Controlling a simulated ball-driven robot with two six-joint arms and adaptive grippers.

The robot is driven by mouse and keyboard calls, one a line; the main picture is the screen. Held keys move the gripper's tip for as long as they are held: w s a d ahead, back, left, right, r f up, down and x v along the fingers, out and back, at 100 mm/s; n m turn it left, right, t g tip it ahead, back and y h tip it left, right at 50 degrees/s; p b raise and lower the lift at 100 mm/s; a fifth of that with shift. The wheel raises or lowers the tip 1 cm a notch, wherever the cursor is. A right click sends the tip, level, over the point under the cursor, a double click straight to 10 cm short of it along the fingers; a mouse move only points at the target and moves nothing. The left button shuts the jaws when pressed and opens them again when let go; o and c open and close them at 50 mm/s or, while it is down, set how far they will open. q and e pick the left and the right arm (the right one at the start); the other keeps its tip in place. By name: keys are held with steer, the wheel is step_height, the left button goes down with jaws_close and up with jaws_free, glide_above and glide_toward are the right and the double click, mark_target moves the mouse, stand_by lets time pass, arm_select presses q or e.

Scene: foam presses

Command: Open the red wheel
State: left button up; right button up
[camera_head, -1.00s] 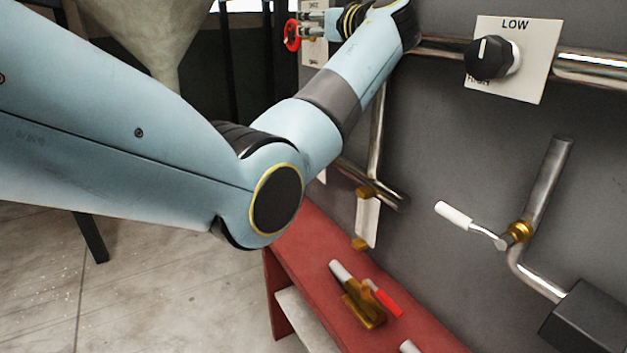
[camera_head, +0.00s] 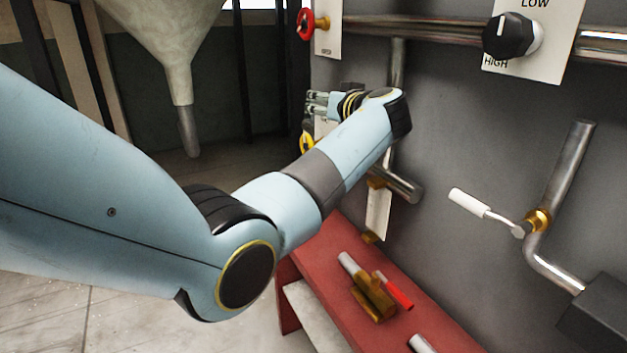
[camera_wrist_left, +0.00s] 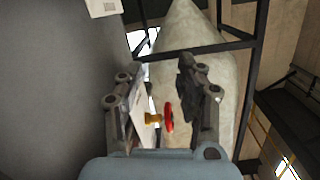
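The red wheel (camera_head: 306,24) sits on a white plate on the grey wall, at the top of the head view. My left gripper (camera_head: 312,104) is below it in that view, clear of it, beside a yellow wheel (camera_head: 307,144) just underneath. In the left wrist view, a red wheel (camera_wrist_left: 169,117) on a brass stem (camera_wrist_left: 152,118) shows in the gap between the two fingers of my left gripper (camera_wrist_left: 160,85). The fingers are apart, and I see nothing held. Contact with the wheel cannot be told. My right gripper is not in view.
A black knob (camera_head: 511,36) marked LOW and HIGH is at upper right. A white-handled valve (camera_head: 470,203) sticks out from the wall. A red bench (camera_head: 335,246) holds a brass valve piece (camera_head: 374,298). A pale hopper (camera_head: 165,45) hangs at upper left.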

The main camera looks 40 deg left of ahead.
arm_select(q)
steer(key=s+f+m+h+b, duration=0.1)
steer(key=s+f, duration=0.3)
steer(key=f, duration=1.1)
steer(key=shift+d+f+m+g+h+b, duration=0.3)
steer(key=shift+m+h, duration=0.2)
steer(key=shift+m, duration=0.3)
steer(key=shift+s+f, duration=0.1)
steer(key=shift+s, duration=0.05)
steer(key=s+d+f+m+g+h+b, duration=0.1)
steer(key=s+f+h+b, duration=0.1)
steer(key=s+f, duration=0.85)
steer(key=s+f+m+g+h+b, duration=0.1)
steer(key=s+f+m+g+b, duration=0.1)
steer(key=s+f, duration=0.9)
steer(key=s+d+f+m+g+h+b, duration=0.15)
steer(key=s+f, duration=0.45)
steer(key=f, duration=0.9)
steer(key=s+d+f+m+h+b, duration=0.1)
steer(key=s+f, duration=0.4)
steer(key=s, duration=0.5)
steer(key=s+d+f+m+g+h+b, duration=0.1)
steer(key=s+d+f+h, duration=0.2)
steer(key=s, duration=0.7)
steer(key=s+d+f+m+h+b, duration=0.1)
steer(key=s+d+f+h, duration=0.2)
steer(key=s+f, duration=0.6)
steer(key=shift+s+d, duration=0.45)
steer(key=shift+d, duration=0.6)
